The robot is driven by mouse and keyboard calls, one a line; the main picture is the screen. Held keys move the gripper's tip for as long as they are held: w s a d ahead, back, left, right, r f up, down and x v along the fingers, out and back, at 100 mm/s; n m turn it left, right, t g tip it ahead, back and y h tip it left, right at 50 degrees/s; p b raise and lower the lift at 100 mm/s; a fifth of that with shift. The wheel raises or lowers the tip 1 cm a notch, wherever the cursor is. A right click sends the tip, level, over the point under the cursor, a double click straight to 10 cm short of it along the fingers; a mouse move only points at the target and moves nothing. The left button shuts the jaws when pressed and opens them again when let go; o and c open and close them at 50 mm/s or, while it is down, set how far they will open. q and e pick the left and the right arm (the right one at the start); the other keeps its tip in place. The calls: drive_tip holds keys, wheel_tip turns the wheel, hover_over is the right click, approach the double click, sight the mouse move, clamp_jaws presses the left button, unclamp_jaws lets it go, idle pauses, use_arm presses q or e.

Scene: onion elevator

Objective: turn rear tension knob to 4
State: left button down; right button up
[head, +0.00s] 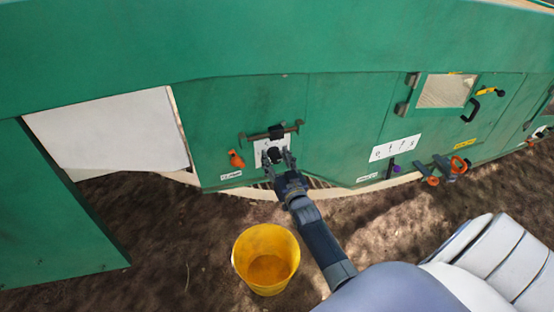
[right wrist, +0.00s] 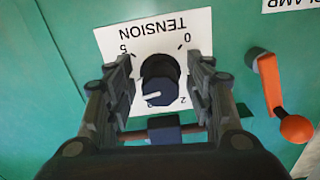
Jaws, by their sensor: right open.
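The black tension knob (right wrist: 160,84) sits on a white TENSION plate (right wrist: 143,40), which appears upside down in the right wrist view. Its white pointer line aims to the lower left of that picture. The 5 and 0 marks show at the plate's upper corners and a 2 shows below right of the knob; other marks are hidden by my fingers. In the head view, the knob (head: 274,154) is on the white plate (head: 259,147) on the green wall. My right gripper (head: 278,162) is open, with a finger on each side of the knob. I cannot tell whether they touch it. My left gripper is out of view.
An orange-handled crank (right wrist: 282,100) is close beside the plate; in the head view it (head: 236,159) is left of it. A dark bar (head: 272,132) crosses above the plate. A yellow bucket (head: 266,259) stands on the ground below. More handles (head: 447,168) are farther right.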

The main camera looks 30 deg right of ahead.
drive_tip(key=v, duration=1.2)
idle(0.3)
